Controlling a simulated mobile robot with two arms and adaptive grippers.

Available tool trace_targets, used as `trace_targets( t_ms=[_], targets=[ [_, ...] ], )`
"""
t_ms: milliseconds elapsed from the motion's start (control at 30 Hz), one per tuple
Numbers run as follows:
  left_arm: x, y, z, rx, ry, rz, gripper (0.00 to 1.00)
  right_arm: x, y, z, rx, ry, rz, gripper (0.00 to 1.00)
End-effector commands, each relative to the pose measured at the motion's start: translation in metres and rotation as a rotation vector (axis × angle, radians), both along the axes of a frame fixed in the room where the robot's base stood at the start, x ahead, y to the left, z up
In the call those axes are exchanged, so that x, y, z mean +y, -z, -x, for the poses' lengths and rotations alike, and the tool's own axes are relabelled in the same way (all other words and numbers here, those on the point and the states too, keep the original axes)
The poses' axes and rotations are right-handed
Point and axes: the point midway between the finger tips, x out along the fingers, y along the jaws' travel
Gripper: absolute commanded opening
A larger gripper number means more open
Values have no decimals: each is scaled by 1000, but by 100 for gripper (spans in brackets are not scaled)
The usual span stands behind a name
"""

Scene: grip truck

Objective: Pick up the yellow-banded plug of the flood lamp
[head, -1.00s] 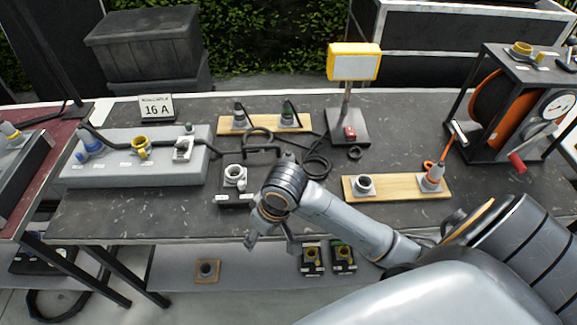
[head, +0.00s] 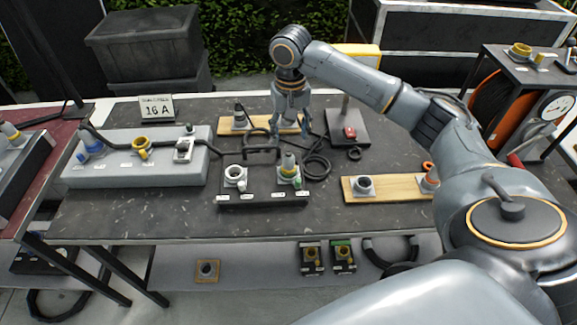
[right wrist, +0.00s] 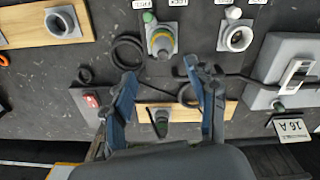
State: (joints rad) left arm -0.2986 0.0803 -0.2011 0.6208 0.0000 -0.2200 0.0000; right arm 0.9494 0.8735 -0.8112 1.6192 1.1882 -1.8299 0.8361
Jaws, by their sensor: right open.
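A plug with a yellow band (head: 289,162) stands upright in the right-hand socket of the black box (head: 262,198) mid-table. It also shows in the right wrist view (right wrist: 161,46), beyond my fingertips and apart from them. My right gripper (head: 291,128) is open and points down over the table, behind the black box. In the right wrist view its fingers (right wrist: 166,82) are spread with nothing between the tips. A dark plug (right wrist: 160,123) on the back wooden board shows lower between them. The yellow flood lamp (head: 361,50) is partly hidden by my arm. My left gripper is out of view.
The back wooden board (head: 230,124) holds another dark plug (head: 240,117). A black cable (head: 316,166) coils right of the black box. A grey socket block (head: 120,172) stands left, a front wooden board (head: 390,190) right. The table front is clear.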

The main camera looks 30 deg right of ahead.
Motion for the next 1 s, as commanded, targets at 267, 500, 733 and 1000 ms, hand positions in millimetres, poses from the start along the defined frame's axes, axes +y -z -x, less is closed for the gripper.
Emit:
trace_targets(
  t_ms=[267, 500, 733, 1000],
  targets=[
    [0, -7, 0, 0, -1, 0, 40, 0, 40, 0, 0, -1, -1, 57],
    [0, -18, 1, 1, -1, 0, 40, 3, 61, -1, 2, -3, 0, 57],
    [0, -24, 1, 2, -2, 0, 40, 4, 92, -2, -1, -2, 0, 57],
    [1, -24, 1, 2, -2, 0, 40, 4, 96, -2, -3, -3, 1, 57]
  ],
)
